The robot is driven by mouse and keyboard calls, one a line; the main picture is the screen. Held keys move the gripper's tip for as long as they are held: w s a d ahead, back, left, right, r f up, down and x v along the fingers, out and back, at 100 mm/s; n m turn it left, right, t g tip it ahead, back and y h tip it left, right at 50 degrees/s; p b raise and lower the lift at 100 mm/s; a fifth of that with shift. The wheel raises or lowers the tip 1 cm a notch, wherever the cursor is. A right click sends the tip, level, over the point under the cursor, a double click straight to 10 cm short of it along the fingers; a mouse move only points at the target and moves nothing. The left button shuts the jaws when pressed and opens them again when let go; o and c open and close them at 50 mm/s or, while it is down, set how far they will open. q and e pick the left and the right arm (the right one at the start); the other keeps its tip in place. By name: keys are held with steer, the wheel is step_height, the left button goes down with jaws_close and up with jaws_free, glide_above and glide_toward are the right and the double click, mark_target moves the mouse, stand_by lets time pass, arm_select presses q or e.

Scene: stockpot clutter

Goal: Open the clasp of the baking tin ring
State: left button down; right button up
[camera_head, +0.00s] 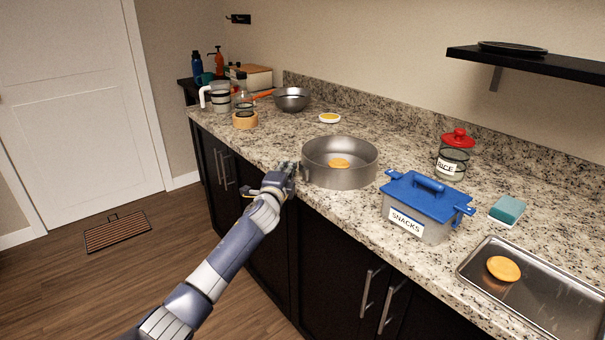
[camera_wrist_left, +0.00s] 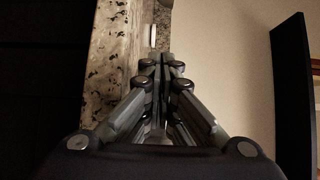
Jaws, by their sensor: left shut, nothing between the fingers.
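The baking tin ring (camera_head: 347,177) is a round grey metal ring standing on the granite counter near its front edge. An orange-yellow disc (camera_head: 339,163) lies inside it. My left gripper (camera_head: 293,168) is at the left side of the tin, close to its wall; I cannot tell whether it touches. In the left wrist view its fingers (camera_wrist_left: 158,60) are together with nothing between them. A small pale upright strip (camera_wrist_left: 153,36) shows just beyond the fingertips; I cannot tell whether it is the clasp. The clasp is not clear in the head view. My right gripper is out of view.
A blue-lidded snacks box (camera_head: 424,207) stands right of the tin, with a sponge (camera_head: 507,211) and metal tray (camera_head: 470,273) beyond. A rice jar (camera_head: 452,162) stands behind. A tape roll (camera_head: 245,120), mug (camera_head: 218,98) and bowl (camera_head: 292,99) stand at the back left.

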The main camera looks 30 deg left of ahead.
arm_select(q)
steer(key=shift+w+a, duration=0.15)
steer(key=shift+w, duration=0.3)
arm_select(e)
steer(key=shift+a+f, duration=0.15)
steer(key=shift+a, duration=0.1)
arm_select(q)
steer(key=shift+w, duration=0.1)
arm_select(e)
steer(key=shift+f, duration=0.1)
arm_select(q)
steer(key=shift+w+b, duration=0.35)
steer(key=shift+w, duration=0.05)
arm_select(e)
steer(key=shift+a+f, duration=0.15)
arm_select(q)
steer(key=shift+w, duration=0.1)
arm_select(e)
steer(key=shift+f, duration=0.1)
arm_select(q)
steer(key=shift+w, duration=0.45)
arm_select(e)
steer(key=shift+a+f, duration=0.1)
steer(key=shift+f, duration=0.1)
arm_select(q)
steer(key=shift+b, duration=0.3)
